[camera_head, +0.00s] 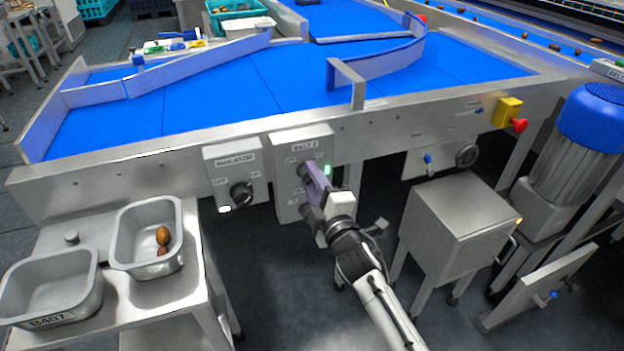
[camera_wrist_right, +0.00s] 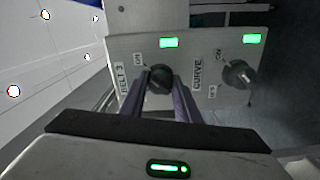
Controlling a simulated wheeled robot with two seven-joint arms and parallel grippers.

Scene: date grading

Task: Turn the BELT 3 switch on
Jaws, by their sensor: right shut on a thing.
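The switch box (camera_head: 287,165) hangs on the front of the belt frame, with its BELT 3 label at the top. In the right wrist view the BELT 3 switch (camera_wrist_right: 159,78) is a dark round knob beside the BELT 3 label (camera_wrist_right: 122,82). My right gripper (camera_head: 312,176) has its purple fingers on either side of this knob, shut on it. The fingers partly hide the knob, so its setting is hard to tell. A green lamp (camera_wrist_right: 168,43) by this switch is lit. My left gripper is not in view.
The CURVE switch (camera_wrist_right: 240,75) sits beside it on the same box, with its own lit green lamp (camera_wrist_right: 254,38). An ISOLATOR box (camera_head: 235,176) hangs to the left. A steel cabinet (camera_head: 460,215) stands right of my arm. Two trays stand at lower left, one holding dates (camera_head: 162,236).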

